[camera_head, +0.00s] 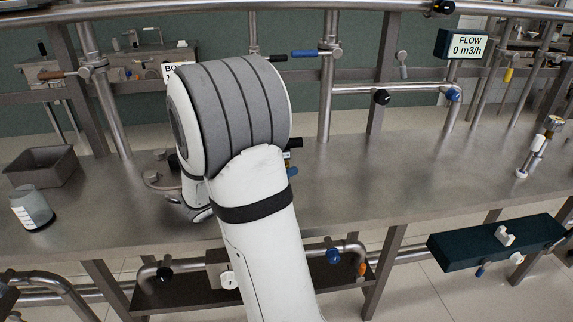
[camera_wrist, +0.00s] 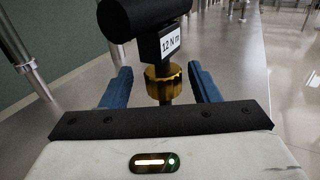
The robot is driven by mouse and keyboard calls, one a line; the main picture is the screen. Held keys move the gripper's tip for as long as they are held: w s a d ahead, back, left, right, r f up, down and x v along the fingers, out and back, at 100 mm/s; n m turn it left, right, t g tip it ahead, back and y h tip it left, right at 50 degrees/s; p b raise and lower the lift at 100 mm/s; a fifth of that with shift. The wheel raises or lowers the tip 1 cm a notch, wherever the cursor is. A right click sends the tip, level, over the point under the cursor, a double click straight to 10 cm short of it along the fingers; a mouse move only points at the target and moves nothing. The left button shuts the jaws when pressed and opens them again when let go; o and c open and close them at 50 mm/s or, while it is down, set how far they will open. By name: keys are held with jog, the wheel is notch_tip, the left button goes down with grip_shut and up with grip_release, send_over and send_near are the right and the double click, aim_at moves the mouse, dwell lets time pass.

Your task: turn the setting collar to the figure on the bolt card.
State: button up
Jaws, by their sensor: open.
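The setting collar (camera_wrist: 163,84) is a gold, ribbed ring in the wrist view. It sits below a black block whose white label (camera_wrist: 171,42) reads "12 N m". My gripper (camera_wrist: 160,72) is open, with one blue finger on each side of the collar. A gap shows on both sides, so the fingers look apart from it. In the head view my arm hides the collar and most of the gripper. The bolt card (camera_head: 174,68) is a white card behind my arm. Only the start of its heading shows, and its figure is hidden.
The steel bench (camera_head: 400,180) is largely clear right of my arm. A grey bin (camera_head: 42,168) and a grey jar (camera_head: 32,207) stand at the left. Pipes with valves run behind and below. A flow display (camera_head: 463,45) reads 0 m3/h.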

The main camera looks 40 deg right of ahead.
jog(key=shift+s+d, duration=0.2)
jog(key=shift+d, duration=1.05)
jog(key=c, duration=1)
jog(key=shift+o, duration=0.2)
jog(key=shift+r+m+g+p, duration=0.15)
jog(key=shift+m+g+p, duration=0.25)
jog(key=shift+g, duration=0.2)
jog(key=shift+s+m+g, duration=0.1)
jog(key=shift+m+g, duration=0.3)
jog(key=shift+g, duration=0.2)
jog(key=o, duration=1)
jog(key=shift+c, duration=0.2)
